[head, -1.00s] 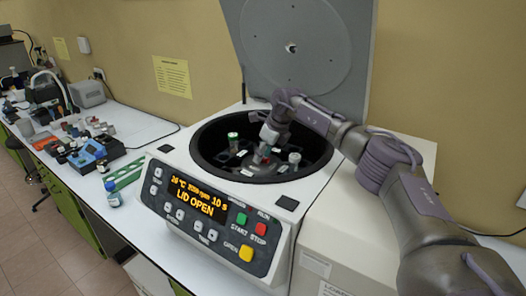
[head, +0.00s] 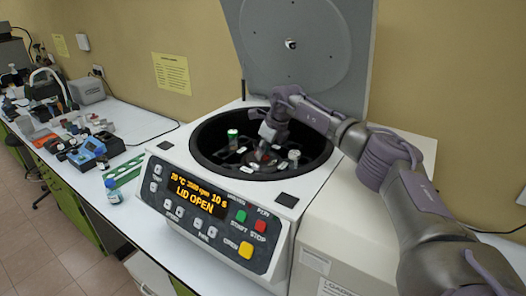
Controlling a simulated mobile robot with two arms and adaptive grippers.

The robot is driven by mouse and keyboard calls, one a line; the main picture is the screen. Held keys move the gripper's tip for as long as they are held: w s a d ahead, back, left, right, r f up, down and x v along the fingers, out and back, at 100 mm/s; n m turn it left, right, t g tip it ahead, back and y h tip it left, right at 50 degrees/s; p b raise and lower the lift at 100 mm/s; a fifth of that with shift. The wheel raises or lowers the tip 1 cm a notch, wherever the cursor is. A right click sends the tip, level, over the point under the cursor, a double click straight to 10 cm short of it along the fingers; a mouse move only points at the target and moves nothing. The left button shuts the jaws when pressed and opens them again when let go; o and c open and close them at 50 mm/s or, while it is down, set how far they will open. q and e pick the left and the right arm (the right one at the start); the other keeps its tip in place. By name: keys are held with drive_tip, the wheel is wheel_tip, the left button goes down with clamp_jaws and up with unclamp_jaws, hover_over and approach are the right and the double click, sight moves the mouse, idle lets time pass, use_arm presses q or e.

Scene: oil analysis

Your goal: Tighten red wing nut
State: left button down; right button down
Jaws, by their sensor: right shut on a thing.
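The red wing nut (head: 263,155) sits at the middle of the rotor inside the dark bowl (head: 210,140). My right gripper (head: 266,146) reaches down into the bowl from the right and is shut on the red wing nut, hiding part of it. The fingertips are small and partly blurred. My left gripper is not in view.
A tube with a green label (head: 232,139) and a white-capped tube (head: 294,158) stand in the rotor on either side of my right gripper. A green rack (head: 124,174) and a blue-capped bottle (head: 113,191) stand left of the centrifuge. Instruments crowd the bench further left.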

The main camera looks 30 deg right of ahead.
drive_tip(key=m+h, duration=0.1)
drive_tip(key=m, duration=0.2)
drive_tip(key=shift+a+m+h, duration=0.1)
drive_tip(key=shift+m+h, duration=0.2)
drive_tip(key=shift+m, duration=0.1)
drive_tip(key=m, duration=0.1)
drive_tip(key=m+h+b, duration=0.1)
drive_tip(key=m, duration=0.1)
drive_tip(key=shift+a+f+m, duration=0.1)
drive_tip(key=shift+a+m, duration=0.05)
drive_tip(key=shift+m, duration=0.15)
drive_tip(key=m+h+b, duration=0.1)
drive_tip(key=m, duration=0.1)
drive_tip(key=m+h+b, duration=0.1)
drive_tip(key=m, duration=0.2)
drive_tip(key=shift+w+m+g, duration=0.15)
drive_tip(key=shift+m+g, duration=0.15)
drive_tip(key=shift+g, duration=0.1)
drive_tip(key=shift+a+m+g+h+b, duration=0.1)
drive_tip(key=shift+m+g+h+b, duration=0.25)
drive_tip(key=shift+m, duration=0.75)
drive_tip(key=shift+m+g+h+b, duration=0.25)
drive_tip(key=shift+m+g+b, duration=0.15)
drive_tip(key=shift+m, duration=0.7)
drive_tip(key=c, duration=1.1)
unclamp_jaws()
drive_tip(key=shift+c, duration=0.2)
drive_tip(key=v, duration=1.2)
drive_tip(key=shift+w, duration=0.15)
